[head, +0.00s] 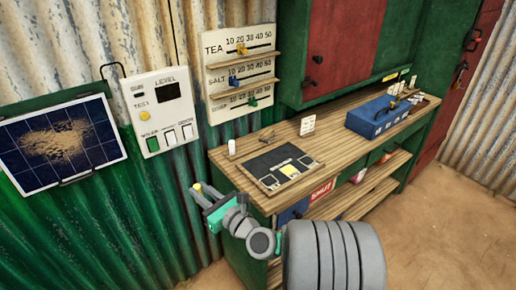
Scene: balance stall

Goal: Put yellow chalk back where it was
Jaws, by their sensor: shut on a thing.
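My gripper (206,199) is in front of the green corrugated wall, left of the wooden counter's near end. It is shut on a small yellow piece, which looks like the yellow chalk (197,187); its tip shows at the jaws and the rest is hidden. A small white upright cylinder (232,147) stands on the counter's back left corner. A dark board (270,160) with pale and yellow squares lies near the counter's left end, with a small dark metal piece above it. The held piece is apart from the counter.
The wooden counter (330,136) has bare room between the dark board and the blue toolbox (372,123). A small white card (307,125) stands at the back. The price board (238,60), switch panel (160,105) and solar panel (60,145) are on the wall.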

